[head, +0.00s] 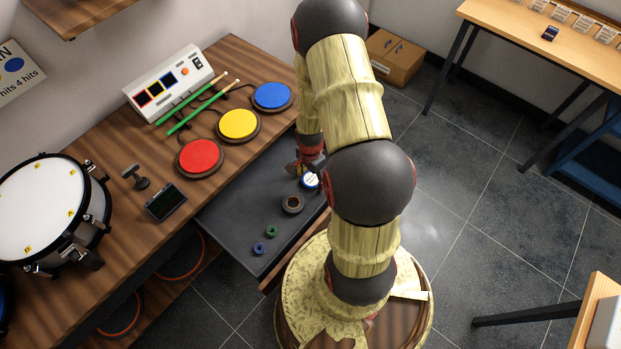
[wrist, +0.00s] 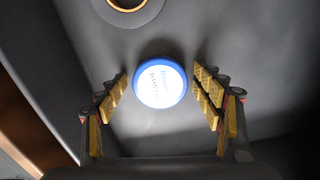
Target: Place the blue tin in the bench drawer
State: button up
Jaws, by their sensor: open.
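The blue tin (wrist: 160,82) is round with a blue rim and a pale, printed lid. In the wrist view it lies on the dark floor of the bench drawer (wrist: 140,128), between my gripper's (wrist: 160,88) two open fingers, with a gap on each side. In the head view the tin (head: 310,181) shows at the right part of the open bench drawer (head: 232,213), partly hidden by my arm. My gripper (head: 306,168) is just beside it in that view, mostly hidden by the arm.
In the drawer are a brown ring-shaped roll (head: 292,204), a green ring (head: 271,232) and a blue ring (head: 258,248). The bench top above holds red, yellow and blue pads (head: 238,124), a control box (head: 166,83), green sticks and a drum (head: 42,208).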

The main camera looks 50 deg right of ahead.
jog(key=shift+r, duration=0.1)
notch_tip(320, 180, up, 12)
jog(key=p, duration=0.5)
notch_tip(320, 180, up, 12)
jog(key=n+t, duration=0.1)
jog(key=n, duration=0.3)
send_over(310, 180)
jog(key=w+a, duration=0.4)
jog(key=a+r+n+t, duration=0.2)
jog(key=a+r+n, duration=0.35)
jog(key=r, duration=0.65)
jog(key=s+a+r+n+t, duration=0.1)
jog(key=s+a+r+n, duration=0.3)
jog(key=s+a+r, duration=0.2)
jog(key=s+a+r+n+t, duration=0.1)
jog(key=s+a+r+n, duration=0.4)
jog(key=r, duration=0.4)
jog(key=shift+s+a+r+t, duration=0.3)
jog(key=shift+s+a, duration=0.05)
jog(key=shift+a, duration=0.45)
